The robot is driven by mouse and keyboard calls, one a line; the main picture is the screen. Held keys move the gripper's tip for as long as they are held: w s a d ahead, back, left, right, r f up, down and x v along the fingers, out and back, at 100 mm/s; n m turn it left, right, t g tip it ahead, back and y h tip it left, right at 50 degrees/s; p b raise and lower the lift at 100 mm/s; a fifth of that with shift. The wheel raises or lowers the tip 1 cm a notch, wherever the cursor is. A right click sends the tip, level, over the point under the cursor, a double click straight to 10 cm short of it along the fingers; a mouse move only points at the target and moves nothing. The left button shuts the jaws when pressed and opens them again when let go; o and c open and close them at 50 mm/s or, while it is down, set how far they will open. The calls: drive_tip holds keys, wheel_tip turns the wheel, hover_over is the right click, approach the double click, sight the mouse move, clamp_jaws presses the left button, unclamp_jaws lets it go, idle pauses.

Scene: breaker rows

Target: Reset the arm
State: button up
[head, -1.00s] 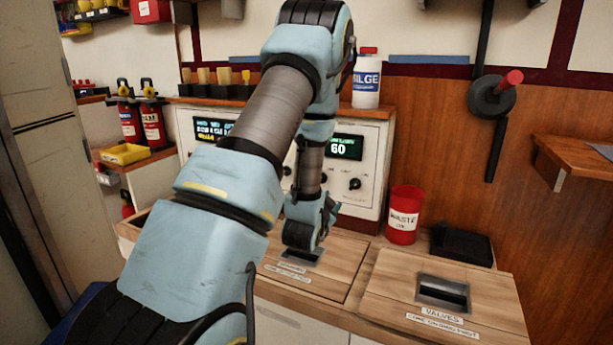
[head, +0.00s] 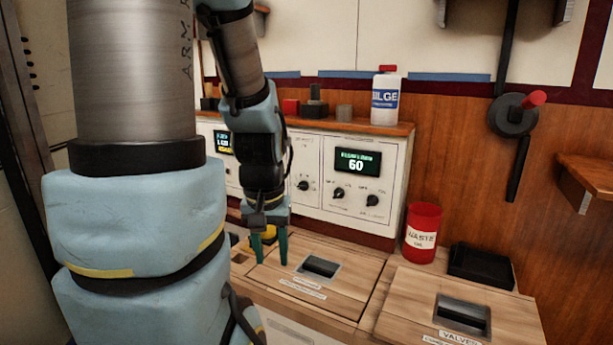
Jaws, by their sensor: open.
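My arm fills the left of the head view, with its pale blue links and grey tube sections. It bends over and down, so my gripper (head: 271,254) points downward with its two teal fingers apart. The gripper is open and nothing shows between the fingers. It hangs over the left part of the wooden counter, in front of the white control panel (head: 318,208). A yellow round thing (head: 264,233) shows partly behind the fingers. I cannot tell whether the fingertips touch the counter. The left of the panel is partly hidden behind my arm.
A wooden hatch with a recessed handle (head: 318,267) lies right of my gripper. A second hatch handle (head: 462,314) is labelled VALVES. A red waste can (head: 423,233) and a black tray (head: 481,266) stand behind it. A white BILGE bottle (head: 385,97) stands on the panel's shelf.

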wheel_tip(320, 180, up, 25)
drive_tip(key=p, duration=2.3)
drive_tip(key=shift+w, duration=0.1)
